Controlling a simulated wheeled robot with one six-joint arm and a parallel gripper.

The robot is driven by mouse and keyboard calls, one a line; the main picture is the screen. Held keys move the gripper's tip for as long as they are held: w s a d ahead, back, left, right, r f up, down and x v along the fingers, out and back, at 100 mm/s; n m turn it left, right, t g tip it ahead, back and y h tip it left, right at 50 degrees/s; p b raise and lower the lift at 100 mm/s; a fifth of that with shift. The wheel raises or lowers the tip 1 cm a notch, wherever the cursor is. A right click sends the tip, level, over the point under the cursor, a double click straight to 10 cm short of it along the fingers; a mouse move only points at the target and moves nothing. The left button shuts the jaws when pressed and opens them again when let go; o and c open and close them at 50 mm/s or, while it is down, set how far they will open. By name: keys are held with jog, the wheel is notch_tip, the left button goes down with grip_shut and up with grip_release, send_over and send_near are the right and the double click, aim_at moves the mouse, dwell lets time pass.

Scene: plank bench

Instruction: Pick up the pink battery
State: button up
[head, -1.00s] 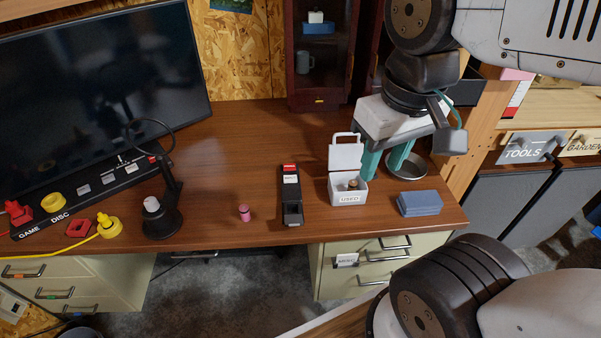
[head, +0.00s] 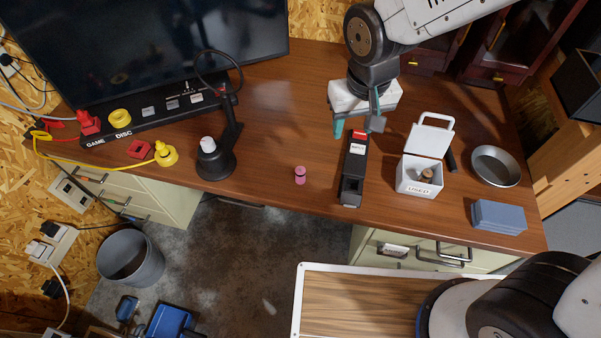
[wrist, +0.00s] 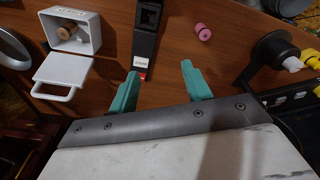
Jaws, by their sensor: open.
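The pink battery (head: 300,174) stands on the brown bench near its front edge, between the black lamp base and a long black holder. In the wrist view the pink battery (wrist: 203,32) is beyond the fingertips, a little right of them. My gripper (wrist: 160,76) is open and empty, with its two teal fingers apart. In the head view my gripper (head: 350,128) is over the bench, behind the black holder and farther back than the battery; part of its fingers is hidden.
The black holder (head: 354,175) with red and white labels stands right of the battery. A white box (head: 420,178) marked USED holds a brownish cylinder. A metal bowl (head: 496,167) and blue block (head: 499,216) are at the right. The lamp (head: 215,160) is left; bench around the battery is clear.

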jog(key=n, duration=0.1)
send_over(301, 170)
jog(key=s, duration=0.1)
notch_tip(301, 170, down, 9)
notch_tip(301, 170, down, 3)
jog(key=shift+s+d+r, duration=0.1)
jog(key=shift+s+r, duration=0.05)
jog(key=shift+r, duration=0.05)
jog(key=f, duration=0.2)
jog(key=w+f, duration=0.1)
jog(key=f, duration=0.2)
jog(key=shift+w+f, duration=0.2)
jog(key=shift+f, duration=0.05)
jog(key=c, duration=1.1)
